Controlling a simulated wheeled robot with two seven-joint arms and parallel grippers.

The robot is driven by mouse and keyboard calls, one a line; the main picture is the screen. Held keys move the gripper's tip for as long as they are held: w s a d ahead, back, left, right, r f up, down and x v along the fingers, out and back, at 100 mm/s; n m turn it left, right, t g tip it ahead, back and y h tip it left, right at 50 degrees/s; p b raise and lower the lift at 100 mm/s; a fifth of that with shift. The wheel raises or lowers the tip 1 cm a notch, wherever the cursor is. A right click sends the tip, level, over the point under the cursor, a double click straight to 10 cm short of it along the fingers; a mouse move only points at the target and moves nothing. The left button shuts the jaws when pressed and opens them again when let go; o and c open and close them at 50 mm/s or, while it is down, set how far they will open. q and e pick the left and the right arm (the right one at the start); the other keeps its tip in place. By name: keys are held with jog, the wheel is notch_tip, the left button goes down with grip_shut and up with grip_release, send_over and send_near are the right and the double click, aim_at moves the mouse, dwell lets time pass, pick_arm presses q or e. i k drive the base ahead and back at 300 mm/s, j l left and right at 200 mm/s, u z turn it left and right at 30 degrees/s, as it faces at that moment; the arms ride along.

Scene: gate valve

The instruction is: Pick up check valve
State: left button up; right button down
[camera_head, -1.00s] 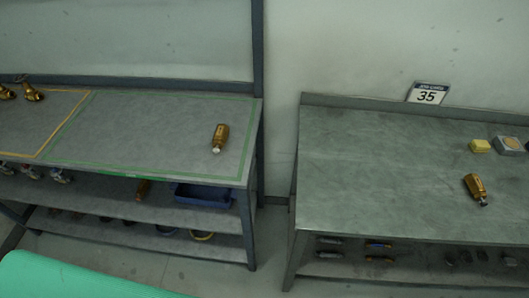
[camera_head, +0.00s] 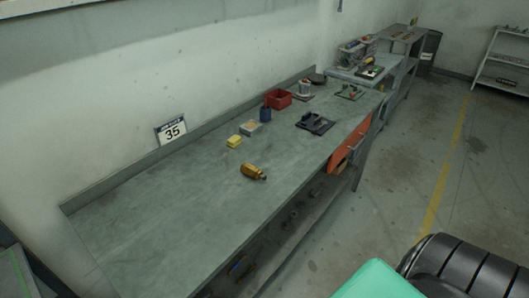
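A brass check valve (camera_head: 253,172) lies on its side on the grey workbench (camera_head: 190,215), near the middle of the bench top. Its body is golden, with a darker end pointing to the right. Neither of my grippers shows in the head view. Nothing covers the valve.
Behind the valve stand a yellow block (camera_head: 234,141), a grey box (camera_head: 251,128), a blue cup (camera_head: 265,113) and a red bin (camera_head: 278,98). A black tray (camera_head: 315,123) lies farther right. The bench's near left top is clear. Open floor (camera_head: 400,190) lies to the right.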

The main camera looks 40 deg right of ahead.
aim_at(248, 169)
jog(key=z, duration=1.1)
